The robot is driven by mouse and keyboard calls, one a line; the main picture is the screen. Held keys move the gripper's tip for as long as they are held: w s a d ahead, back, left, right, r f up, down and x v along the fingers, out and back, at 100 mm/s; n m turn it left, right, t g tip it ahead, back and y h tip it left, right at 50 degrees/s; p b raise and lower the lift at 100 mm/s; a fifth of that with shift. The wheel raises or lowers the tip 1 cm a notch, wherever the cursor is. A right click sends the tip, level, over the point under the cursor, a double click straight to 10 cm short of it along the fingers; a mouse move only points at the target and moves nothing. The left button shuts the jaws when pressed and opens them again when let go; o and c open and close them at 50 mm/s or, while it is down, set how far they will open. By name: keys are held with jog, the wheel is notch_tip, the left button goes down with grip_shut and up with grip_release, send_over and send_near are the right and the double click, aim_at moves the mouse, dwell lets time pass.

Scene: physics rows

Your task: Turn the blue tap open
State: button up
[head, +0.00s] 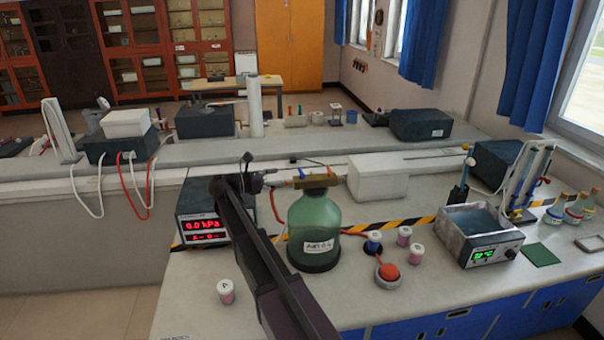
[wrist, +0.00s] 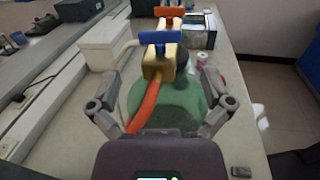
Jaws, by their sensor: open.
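The blue tap (wrist: 166,36) has a flat bar handle on a brass body (wrist: 160,62) above a green bottle (wrist: 165,112). In the wrist view the handle lies across the picture, slightly tilted. In the head view the blue tap (head: 303,173) is small, above the bottle (head: 315,232). My gripper (wrist: 160,80) is open and empty, its fingers spread left and right of the brass body in the picture, with the blue handle beyond them. In the head view my gripper (head: 266,179) is left of the taps; its fingers are hard to make out.
An orange tap (wrist: 169,12) sits just beyond the blue one. An orange hose (wrist: 142,103) runs from the brass body toward me. A pressure display box (head: 203,215) stands left of the bottle, a white box (head: 377,178) behind right. Small jars (head: 226,291) stand around the bench.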

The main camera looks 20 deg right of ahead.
aim_at(300, 173)
jog(key=d, duration=0.8)
jog(key=shift+s, duration=0.4)
jog(key=c, duration=1)
